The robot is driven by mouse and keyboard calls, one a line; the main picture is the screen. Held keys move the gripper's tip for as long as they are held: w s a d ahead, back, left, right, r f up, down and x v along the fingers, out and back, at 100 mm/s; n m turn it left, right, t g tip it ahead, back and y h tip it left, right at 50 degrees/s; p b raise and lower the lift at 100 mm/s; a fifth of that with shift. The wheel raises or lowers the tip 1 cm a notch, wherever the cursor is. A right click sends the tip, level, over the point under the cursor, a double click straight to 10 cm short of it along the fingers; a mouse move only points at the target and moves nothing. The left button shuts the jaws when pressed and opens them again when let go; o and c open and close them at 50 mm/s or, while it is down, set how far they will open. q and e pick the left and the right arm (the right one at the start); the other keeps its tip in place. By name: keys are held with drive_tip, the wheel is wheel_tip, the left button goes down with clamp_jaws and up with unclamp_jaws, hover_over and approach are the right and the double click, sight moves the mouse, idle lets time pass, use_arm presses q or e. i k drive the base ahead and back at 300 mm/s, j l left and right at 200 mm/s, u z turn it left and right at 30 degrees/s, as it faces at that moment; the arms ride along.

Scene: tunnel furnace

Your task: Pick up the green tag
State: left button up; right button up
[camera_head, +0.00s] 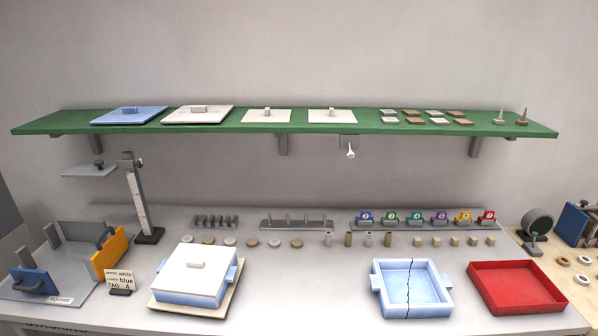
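The green tag (391,217) is a small upright piece with a pale round mark. It stands in a row of coloured tags on a grey rack at the back right of the worktop. A blue tag (365,218) is on its left, and a teal tag (416,217) is on its right. The teal one also looks greenish. Purple (441,217), yellow (463,216) and red (487,216) tags follow to the right. Neither of my grippers shows in the head view.
Small cylinders (348,239) and blocks (455,241) stand before the tags. A cracked blue tray (411,289) and a red tray (514,287) are nearer. A lidded blue box (197,271) and a card (120,279) are left. A green shelf (300,127) overhangs the back.

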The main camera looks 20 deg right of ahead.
sight(391, 216)
drive_tip(key=l+z, duration=0.15)
drive_tip(key=l, duration=0.3)
drive_tip(key=i+l+z, duration=0.15)
drive_tip(key=l, duration=0.3)
drive_tip(key=l+z, duration=0.15)
drive_tip(key=l, duration=0.25)
drive_tip(key=i+l+z, duration=0.2)
drive_tip(key=l, duration=0.25)
